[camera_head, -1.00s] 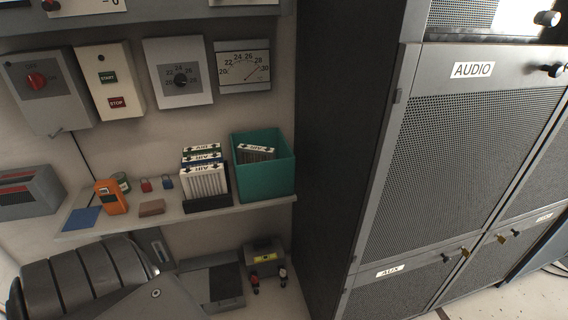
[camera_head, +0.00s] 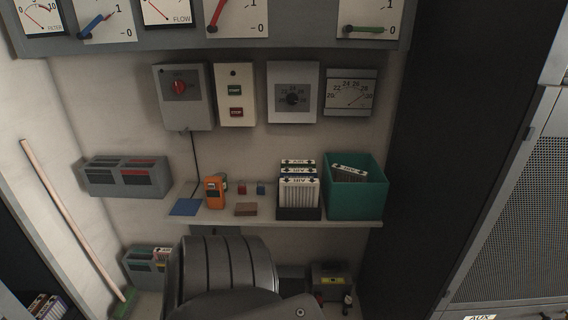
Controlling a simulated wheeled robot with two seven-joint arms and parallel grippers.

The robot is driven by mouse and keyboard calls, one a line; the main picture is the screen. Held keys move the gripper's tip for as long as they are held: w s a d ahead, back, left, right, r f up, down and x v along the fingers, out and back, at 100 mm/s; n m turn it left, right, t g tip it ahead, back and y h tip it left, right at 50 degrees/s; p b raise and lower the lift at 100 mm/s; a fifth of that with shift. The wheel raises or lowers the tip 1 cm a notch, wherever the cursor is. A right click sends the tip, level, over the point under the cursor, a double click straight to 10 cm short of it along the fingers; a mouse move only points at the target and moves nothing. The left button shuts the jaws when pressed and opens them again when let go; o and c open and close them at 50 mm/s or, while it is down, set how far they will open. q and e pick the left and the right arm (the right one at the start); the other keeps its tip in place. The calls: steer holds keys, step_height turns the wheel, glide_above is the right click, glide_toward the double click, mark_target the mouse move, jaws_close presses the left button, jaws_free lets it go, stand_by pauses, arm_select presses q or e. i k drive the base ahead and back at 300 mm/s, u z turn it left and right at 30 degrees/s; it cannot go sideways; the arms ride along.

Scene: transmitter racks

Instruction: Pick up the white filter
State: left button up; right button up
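Several pleated air filters stand upright side by side in a black holder on the wall shelf. The front one, a white filter (camera_head: 298,195), shows its pale pleated face. The top edges behind it carry "AIR" labels with arrows, and their bodies are mostly hidden. Another filter with a white labelled edge (camera_head: 350,173) sits tilted inside the teal bin (camera_head: 355,199) right of the holder; most of it is hidden by the bin wall. Neither of my grippers is in view.
The shelf (camera_head: 340,224) also holds an orange meter (camera_head: 215,192), a brown block (camera_head: 246,209) and a blue pad (camera_head: 186,207). A dark ribbed shape (camera_head: 225,270) fills the bottom middle. A black cabinet side stands at right. A broom (camera_head: 70,220) leans at left.

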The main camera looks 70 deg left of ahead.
mark_target(293, 193)
steer(key=k, duration=0.35)
steer(key=u, duration=1)
steer(key=i, duration=0.4)
steer(key=u, duration=0.05)
